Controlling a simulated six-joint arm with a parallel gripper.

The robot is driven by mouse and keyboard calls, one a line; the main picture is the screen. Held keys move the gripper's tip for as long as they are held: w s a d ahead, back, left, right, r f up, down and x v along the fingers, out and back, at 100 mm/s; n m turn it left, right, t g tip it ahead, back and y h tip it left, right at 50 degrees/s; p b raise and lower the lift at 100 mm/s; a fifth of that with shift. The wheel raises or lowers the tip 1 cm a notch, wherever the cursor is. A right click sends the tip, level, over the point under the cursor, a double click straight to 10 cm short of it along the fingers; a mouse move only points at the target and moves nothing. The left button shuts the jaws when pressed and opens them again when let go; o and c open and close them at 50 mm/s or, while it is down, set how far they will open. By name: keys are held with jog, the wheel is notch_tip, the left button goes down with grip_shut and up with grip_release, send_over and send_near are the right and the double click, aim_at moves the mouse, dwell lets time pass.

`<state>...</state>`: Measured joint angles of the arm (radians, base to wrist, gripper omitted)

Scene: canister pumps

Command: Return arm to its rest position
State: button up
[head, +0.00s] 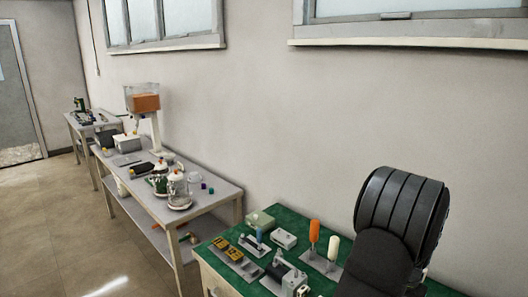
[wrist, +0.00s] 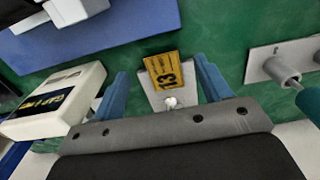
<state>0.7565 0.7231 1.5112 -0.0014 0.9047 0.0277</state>
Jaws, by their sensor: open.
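My gripper (wrist: 161,68) shows in the wrist view as two blue fingers on a grey mount. The fingers are spread wide apart with nothing gripped. Between and beyond them is a yellow tag (wrist: 162,71) marked 13 on a pale tapered plate, with a small white knob at its lower end. I cannot tell how far below the fingertips the tag lies. In the head view, the dark ribbed part at the lower right is my arm; my gripper's fingers do not show there.
A white labelled box (wrist: 55,100) is left of my fingers. A grey table (head: 214,187) with canister pumps (head: 178,187) stands beyond.

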notch_tip(320, 180, down, 4)
jog(key=shift+r, duration=0.1)
jog(key=shift+s+a+r, duration=0.2)
jog(key=shift+s+r, duration=0.05)
jog(key=r, duration=0.2)
jog(key=s+a+r, duration=0.1)
jog(key=r, duration=0.3)
jog(key=shift+s+a+r, duration=0.25)
jog(key=shift+s+a, duration=0.05)
jog(key=shift+a, duration=0.1)
jog(key=w+a+r+n, duration=0.3)
jog(key=w+a, duration=1)
jog(key=a, duration=0.2)
jog(key=shift+w+a, duration=0.15)
jog(key=shift+a, duration=0.15)
jog(key=shift+d+r, duration=0.1)
jog(key=s+d+r+m, duration=0.1)
jog(key=s+d+r, duration=0.1)
jog(key=s+d, duration=0.2)
jog(key=s+d+r+m+t+h, duration=0.1)
jog(key=s+d+r, duration=0.1)
jog(key=s+d, duration=0.2)
jog(key=s+d+r+m+t+h, duration=0.1)
jog(key=s+d+r, duration=0.2)
jog(key=s+d, duration=0.2)
jog(key=shift+d, duration=1.55)
